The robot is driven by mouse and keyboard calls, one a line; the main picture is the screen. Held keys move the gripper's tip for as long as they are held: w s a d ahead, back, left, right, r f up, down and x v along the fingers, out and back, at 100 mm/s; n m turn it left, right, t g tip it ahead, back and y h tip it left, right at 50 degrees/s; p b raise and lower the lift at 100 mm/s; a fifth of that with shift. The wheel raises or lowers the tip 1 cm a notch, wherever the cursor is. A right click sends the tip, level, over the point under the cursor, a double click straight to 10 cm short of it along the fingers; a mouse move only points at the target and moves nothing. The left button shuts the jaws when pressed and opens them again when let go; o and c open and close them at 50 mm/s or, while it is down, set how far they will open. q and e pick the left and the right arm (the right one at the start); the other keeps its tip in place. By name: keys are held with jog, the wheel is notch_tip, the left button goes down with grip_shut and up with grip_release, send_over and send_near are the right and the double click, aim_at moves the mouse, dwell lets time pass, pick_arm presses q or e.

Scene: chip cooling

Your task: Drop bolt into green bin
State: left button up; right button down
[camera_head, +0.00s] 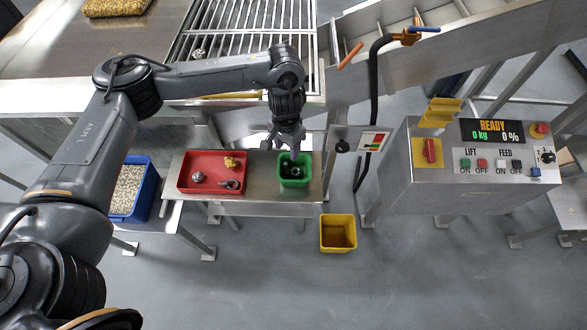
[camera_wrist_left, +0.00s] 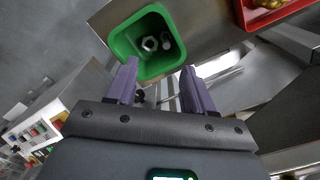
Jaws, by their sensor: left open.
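The green bin (camera_head: 295,184) stands at the right end of the metal side table. My left gripper (camera_head: 282,150) is over the bin's far edge, with its fingers pointing down. In the left wrist view, its two purple fingers (camera_wrist_left: 160,70) are apart with nothing between them. The green bin (camera_wrist_left: 124,42) is just beyond the fingertips. A grey metal piece with a hexagonal end, which looks like the bolt (camera_wrist_left: 150,43), lies inside the bin; a lighter rounded part shows beside it. In the head view the bin's contents are small and dark. My right gripper is out of view.
A red tray (camera_head: 204,188) left of the bin holds a silver piece (camera_head: 198,177), a brass piece (camera_head: 231,162) and a dark metal piece (camera_head: 230,184). A yellow bin (camera_head: 338,247) stands on the floor. A control box (camera_head: 440,195) is at the right.

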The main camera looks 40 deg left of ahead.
pick_arm(q)
notch_tip(320, 180, up, 3)
jog(key=shift+r+p, duration=0.2)
jog(key=shift+p, duration=0.15)
jog(key=shift+s+f, duration=0.1)
